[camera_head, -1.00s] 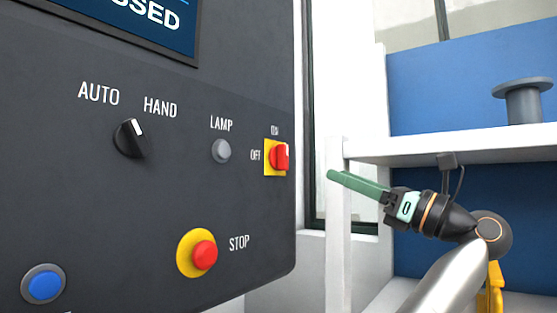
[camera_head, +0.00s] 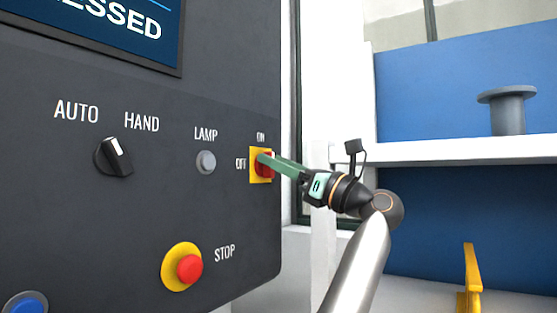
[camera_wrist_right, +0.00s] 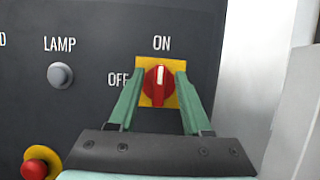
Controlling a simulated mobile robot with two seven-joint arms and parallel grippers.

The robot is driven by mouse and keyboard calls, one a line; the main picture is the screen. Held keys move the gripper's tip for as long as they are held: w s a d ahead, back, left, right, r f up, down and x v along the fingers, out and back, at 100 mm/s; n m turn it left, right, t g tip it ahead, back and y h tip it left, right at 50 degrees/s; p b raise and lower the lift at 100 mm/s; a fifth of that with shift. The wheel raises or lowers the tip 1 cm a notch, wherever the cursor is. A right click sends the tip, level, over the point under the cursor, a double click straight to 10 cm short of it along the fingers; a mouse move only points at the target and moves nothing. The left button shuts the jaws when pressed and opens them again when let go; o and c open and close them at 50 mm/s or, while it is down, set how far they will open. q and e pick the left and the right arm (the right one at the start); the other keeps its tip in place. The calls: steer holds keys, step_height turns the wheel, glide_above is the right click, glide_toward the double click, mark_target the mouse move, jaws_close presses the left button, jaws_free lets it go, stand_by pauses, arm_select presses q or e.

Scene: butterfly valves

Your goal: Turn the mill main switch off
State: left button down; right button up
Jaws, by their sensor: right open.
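The mill main switch (camera_head: 264,165) is a red rotary knob on a yellow square plate at the right edge of the dark control panel. In the right wrist view the red knob (camera_wrist_right: 158,87) has its white mark pointing up at ON; OFF is lettered to its left. My right gripper (camera_head: 266,160) reaches in from the right, its green fingers partly hiding the knob in the head view. In the wrist view the open fingers (camera_wrist_right: 157,78) lie on either side of the knob, with gaps between; contact cannot be told. My left gripper is not in view.
The panel also bears a grey LAMP button (camera_head: 206,162), a black AUTO/HAND selector (camera_head: 114,157), a red STOP button (camera_head: 189,268) and a blue button (camera_head: 26,306). A white shelf (camera_head: 440,150) with a grey spool (camera_head: 507,110) stands to the right.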

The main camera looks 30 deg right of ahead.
jaws_close()
stand_by(0.3)
stand_by(0.3)
